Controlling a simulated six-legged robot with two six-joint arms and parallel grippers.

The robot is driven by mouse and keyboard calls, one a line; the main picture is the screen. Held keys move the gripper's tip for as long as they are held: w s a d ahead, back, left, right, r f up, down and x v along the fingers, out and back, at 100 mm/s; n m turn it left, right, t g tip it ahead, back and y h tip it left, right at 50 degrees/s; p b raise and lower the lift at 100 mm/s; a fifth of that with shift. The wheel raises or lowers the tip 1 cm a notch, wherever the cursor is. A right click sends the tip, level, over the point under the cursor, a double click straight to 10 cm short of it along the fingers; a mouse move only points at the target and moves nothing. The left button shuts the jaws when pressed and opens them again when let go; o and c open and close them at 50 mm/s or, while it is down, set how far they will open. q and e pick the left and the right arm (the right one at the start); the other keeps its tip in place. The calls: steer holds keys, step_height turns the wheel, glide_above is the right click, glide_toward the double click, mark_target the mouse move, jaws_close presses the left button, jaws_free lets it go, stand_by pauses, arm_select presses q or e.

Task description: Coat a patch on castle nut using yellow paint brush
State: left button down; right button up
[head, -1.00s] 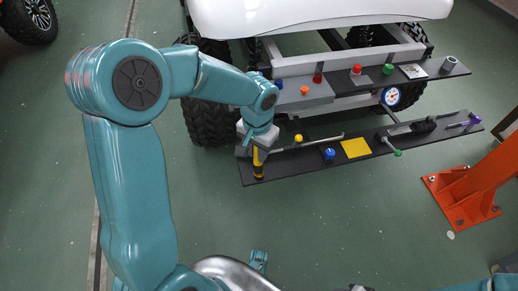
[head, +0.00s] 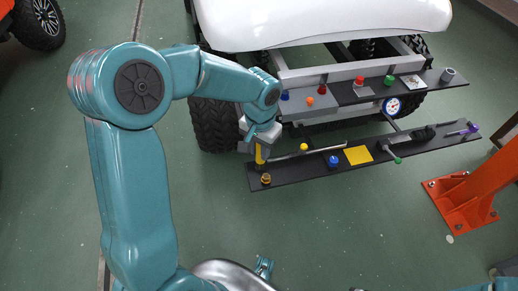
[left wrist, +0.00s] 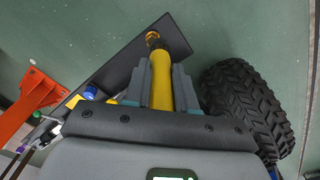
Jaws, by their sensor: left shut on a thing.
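The yellow paint brush (head: 260,154) is held upright in my left gripper (head: 256,142) in the head view. In the left wrist view, the brush (left wrist: 160,82) runs out between the two grey fingers of the gripper (left wrist: 162,88), which are closed on it. The castle nut (head: 266,179) is a small brass-gold piece on the left end of the dark lower shelf. It also shows in the left wrist view (left wrist: 152,35), just beyond the brush's far end. I cannot tell whether brush and nut touch.
The dark lower shelf (head: 300,174) holds a yellow knob (head: 303,147), a blue knob (head: 334,161), a yellow square (head: 358,154) and several tools. The upper shelf (head: 346,95) bears small coloured parts. A black tyre (head: 210,125) is close behind the gripper. An orange stand (head: 470,205) is at right.

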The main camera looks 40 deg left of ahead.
arm_select(q)
steer(key=shift+r+p, duration=0.8)
steer(key=shift+r, duration=0.5)
